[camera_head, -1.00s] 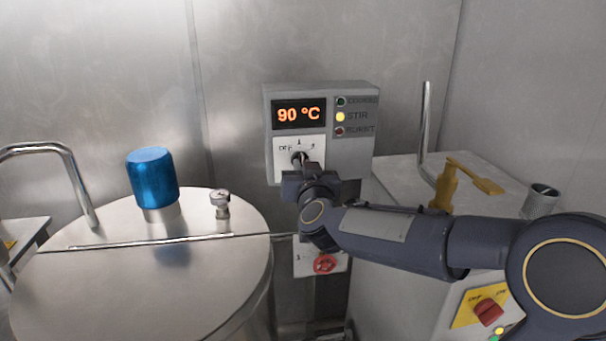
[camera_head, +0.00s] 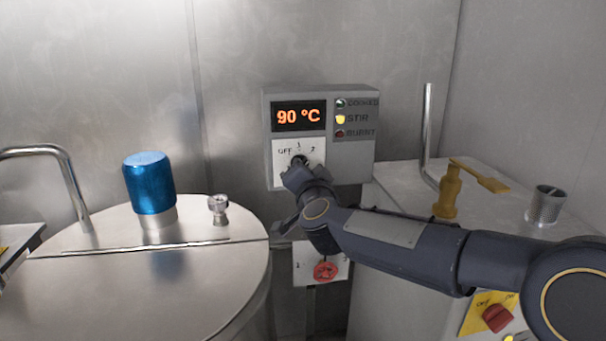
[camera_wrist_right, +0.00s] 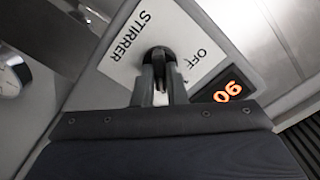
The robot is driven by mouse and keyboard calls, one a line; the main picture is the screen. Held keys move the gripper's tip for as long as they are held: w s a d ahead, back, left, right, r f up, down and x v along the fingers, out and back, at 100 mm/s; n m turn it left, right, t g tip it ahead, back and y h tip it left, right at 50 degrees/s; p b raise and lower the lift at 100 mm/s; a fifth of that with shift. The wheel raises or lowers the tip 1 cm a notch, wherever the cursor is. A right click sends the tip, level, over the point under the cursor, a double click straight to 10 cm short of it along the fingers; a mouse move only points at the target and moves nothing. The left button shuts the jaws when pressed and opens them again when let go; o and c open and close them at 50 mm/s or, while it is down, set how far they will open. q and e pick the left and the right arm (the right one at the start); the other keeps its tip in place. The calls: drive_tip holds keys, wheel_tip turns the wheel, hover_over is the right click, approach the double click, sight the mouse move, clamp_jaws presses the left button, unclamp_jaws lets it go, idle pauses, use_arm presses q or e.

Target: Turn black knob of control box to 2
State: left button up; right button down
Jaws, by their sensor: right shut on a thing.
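The grey control box (camera_head: 352,150) is on the back wall, its display (camera_head: 299,116) reading 90 °C in orange. Below the display is a white panel (camera_head: 283,150) marked OFF, 1 and 2. The black knob (camera_head: 299,160) sits on this panel, partly hidden by my right gripper (camera_head: 301,167). In the right wrist view the gripper (camera_wrist_right: 160,88) is shut on the black knob (camera_wrist_right: 158,55), beside the words STIRRER and OFF. The knob's exact pointing is hard to tell. The yellow STIR light (camera_head: 340,119) is lit. My left gripper is not in view.
A steel vessel (camera_head: 130,290) with a blue cap (camera_head: 149,183) stands at the left. A red knob (camera_head: 325,271) is below the control box. A grey cabinet with a yellow valve handle (camera_head: 449,190) and another red knob (camera_head: 497,317) is at the right.

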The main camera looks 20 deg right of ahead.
idle(0.5)
drive_tip(key=c, duration=1.5)
unclamp_jaws()
drive_tip(key=shift+o, duration=0.2)
drive_tip(key=shift+s, duration=0.1)
drive_tip(key=v, duration=0.7)
drive_tip(key=shift+s, duration=0.3)
drive_tip(key=shift+a, duration=0.1)
